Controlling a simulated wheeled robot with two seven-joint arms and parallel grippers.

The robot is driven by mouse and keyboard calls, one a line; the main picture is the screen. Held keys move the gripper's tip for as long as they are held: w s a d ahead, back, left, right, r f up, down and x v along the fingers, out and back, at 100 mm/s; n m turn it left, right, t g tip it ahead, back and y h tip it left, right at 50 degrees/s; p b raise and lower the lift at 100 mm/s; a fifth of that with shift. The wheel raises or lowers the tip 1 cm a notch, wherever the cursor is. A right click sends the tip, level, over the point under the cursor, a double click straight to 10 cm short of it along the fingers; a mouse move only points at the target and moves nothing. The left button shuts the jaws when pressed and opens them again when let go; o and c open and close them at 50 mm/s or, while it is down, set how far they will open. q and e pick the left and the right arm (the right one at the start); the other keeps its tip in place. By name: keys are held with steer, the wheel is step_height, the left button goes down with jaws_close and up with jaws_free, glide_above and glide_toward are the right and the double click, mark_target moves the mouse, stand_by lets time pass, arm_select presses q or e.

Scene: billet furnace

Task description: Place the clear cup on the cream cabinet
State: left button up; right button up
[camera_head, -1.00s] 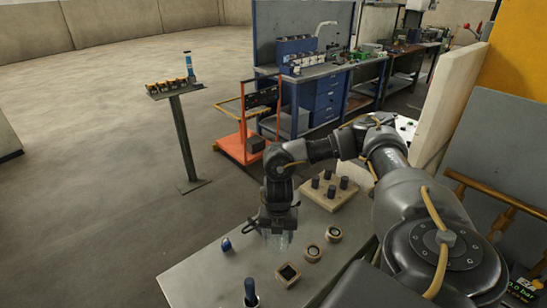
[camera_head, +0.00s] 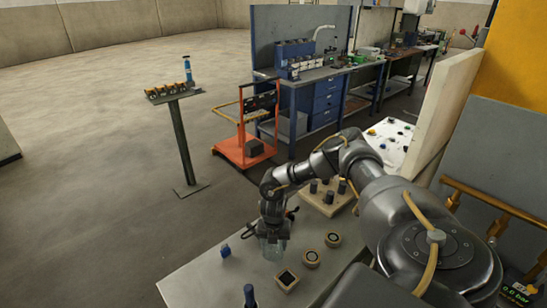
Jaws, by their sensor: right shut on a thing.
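My right gripper (camera_head: 272,231) points down over the near grey table, shut on the clear cup (camera_head: 273,249). The cup is see-through and faint, just below the fingers. I cannot tell whether its base touches the table top. A pale cream block-like piece (camera_head: 7,146) is cut off by the left picture edge; I cannot tell whether it is the cream cabinet. My left gripper is out of view.
The near grey table (camera_head: 205,287) holds a small blue item (camera_head: 225,251), a dark bottle-like item (camera_head: 249,295), small square and round pieces, and a wooden peg block (camera_head: 325,198). A post stand (camera_head: 180,140) and orange cart (camera_head: 245,150) stand beyond; floor at left is clear.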

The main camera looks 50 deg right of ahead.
steer(key=shift+f, duration=0.2)
steer(key=o, duration=1)
steer(key=shift+r, duration=0.1)
